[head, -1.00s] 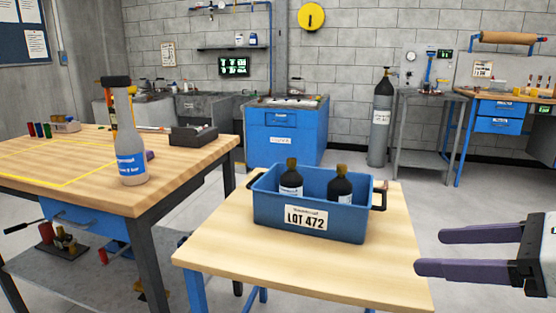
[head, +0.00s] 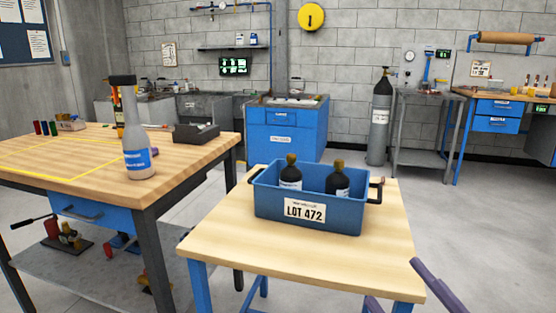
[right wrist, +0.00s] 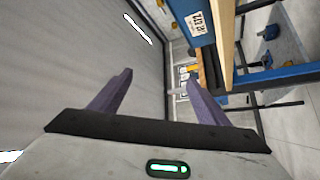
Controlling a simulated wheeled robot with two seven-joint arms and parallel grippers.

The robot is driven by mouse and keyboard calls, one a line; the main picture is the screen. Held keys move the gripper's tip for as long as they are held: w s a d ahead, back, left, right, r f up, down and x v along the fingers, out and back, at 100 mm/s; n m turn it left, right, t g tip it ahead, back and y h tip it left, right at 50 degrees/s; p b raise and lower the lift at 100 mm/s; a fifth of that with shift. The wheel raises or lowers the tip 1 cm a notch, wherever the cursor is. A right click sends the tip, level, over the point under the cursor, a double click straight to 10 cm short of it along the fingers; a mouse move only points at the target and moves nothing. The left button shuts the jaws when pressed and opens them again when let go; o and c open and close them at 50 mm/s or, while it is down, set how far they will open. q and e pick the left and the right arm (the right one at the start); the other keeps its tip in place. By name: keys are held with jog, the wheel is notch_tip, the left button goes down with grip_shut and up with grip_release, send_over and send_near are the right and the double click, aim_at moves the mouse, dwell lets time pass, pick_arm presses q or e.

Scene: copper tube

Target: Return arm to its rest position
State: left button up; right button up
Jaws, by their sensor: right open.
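My right gripper (head: 405,292) is at the lower right of the head view, partly cut off by the bottom edge. Its two purple fingers are apart with nothing between them. In the right wrist view the open fingers (right wrist: 158,100) also show empty, beside the table's side and legs. The blue crate (head: 310,214) labelled LOT 472 stands on the small wooden table (head: 240,250), left of and beyond the gripper. Two dark bottles with brass-coloured caps, a left one (head: 290,175) and a right one (head: 338,182), stand upright in it. My left gripper is not in view.
A larger workbench (head: 190,165) stands at the left with a grey bottle (head: 136,135) near its edge. A gas cylinder (head: 380,120) and a metal stand (head: 425,135) are at the back right. The floor right of the small table is clear.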

notch_tip(320, 180, down, 14)
jog(key=s+d+m+g+h, duration=0.1)
jog(key=s+m+g+h, duration=0.2)
jog(key=m+h, duration=0.45)
jog(key=s+a+f+m+g+y+p, duration=0.1)
jog(key=s+a+f+m+g, duration=0.25)
jog(key=s+f, duration=0.4)
jog(key=s+a+f+m+g+y, duration=0.1)
jog(key=s+a+f+m+g, duration=0.25)
jog(key=s+f+m, duration=0.35)
pick_arm(q)
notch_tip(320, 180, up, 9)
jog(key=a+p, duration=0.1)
jog(key=p, duration=1.4)
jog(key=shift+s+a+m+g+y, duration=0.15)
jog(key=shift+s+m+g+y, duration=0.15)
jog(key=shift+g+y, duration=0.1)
pick_arm(e)
notch_tip(320, 180, up, 8)
jog(key=w+d+n+g+h, duration=0.1)
jog(key=d+n, duration=0.1)
jog(key=n, duration=0.1)
jog(key=shift+w+d, duration=0.2)
jog(key=shift+w, duration=0.05)
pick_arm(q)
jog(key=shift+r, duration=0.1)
pick_arm(e)
jog(key=shift+f+h, duration=0.1)
jog(key=shift+h, duration=0.15)
